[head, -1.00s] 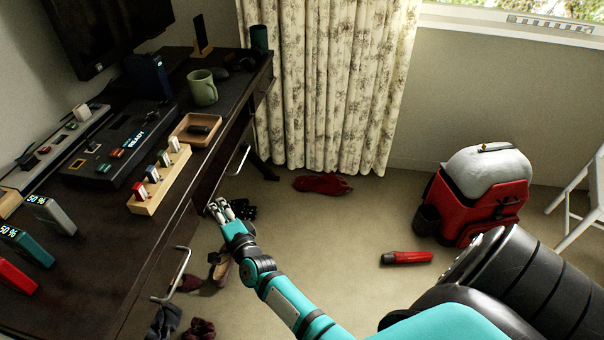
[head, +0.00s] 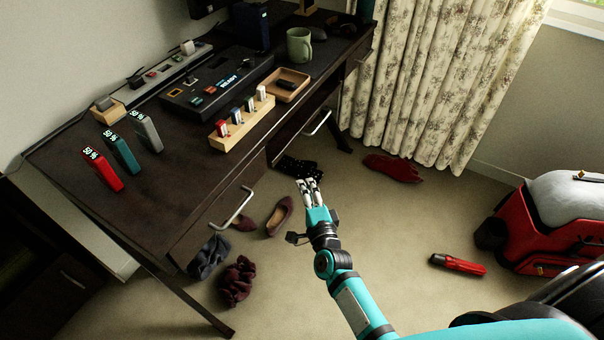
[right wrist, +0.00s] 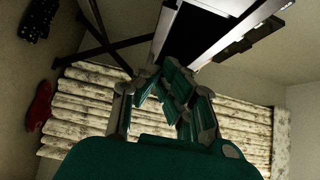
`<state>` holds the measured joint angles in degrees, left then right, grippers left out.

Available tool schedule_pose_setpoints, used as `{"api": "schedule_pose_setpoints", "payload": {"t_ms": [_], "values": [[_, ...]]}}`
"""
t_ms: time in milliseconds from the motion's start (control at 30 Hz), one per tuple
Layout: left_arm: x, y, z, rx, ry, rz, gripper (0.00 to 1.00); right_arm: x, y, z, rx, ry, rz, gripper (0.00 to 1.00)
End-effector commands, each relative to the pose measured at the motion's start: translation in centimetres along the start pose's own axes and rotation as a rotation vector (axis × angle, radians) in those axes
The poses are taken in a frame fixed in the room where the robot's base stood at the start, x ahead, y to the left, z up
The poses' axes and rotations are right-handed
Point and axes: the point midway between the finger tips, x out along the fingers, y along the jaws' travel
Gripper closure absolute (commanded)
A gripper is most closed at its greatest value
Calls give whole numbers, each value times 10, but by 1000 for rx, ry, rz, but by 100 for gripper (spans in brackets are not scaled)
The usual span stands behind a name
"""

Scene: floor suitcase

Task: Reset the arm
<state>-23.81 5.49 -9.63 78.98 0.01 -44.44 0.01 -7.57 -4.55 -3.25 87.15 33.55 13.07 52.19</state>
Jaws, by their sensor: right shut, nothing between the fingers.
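My right gripper (head: 309,184) is in the middle of the head view, at the end of my teal arm. It hovers over the floor, just right of the desk's front edge. Its fingers are together with nothing between them. In the right wrist view the gripper (right wrist: 172,88) points towards the underside of the desk and the patterned curtain (right wrist: 85,105). It touches nothing that I can see. My left gripper is not in view.
The dark desk (head: 90,210) fills the left, with drawer handles (head: 232,207) sticking out. Shoes (head: 279,216) and dark cloths (head: 237,281) lie on the floor below it. Carpet between is clear.

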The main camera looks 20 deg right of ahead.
Motion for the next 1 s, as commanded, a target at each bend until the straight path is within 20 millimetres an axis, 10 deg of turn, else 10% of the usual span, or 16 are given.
{"api": "schedule_pose_setpoints", "payload": {"t_ms": [533,667,1000], "values": [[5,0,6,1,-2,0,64,-34,16,5,-66,-36,46,100],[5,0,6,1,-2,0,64,-57,72,22,-304,-173,204,100],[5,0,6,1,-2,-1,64,-209,252,14,-1094,-788,688,100]]}}
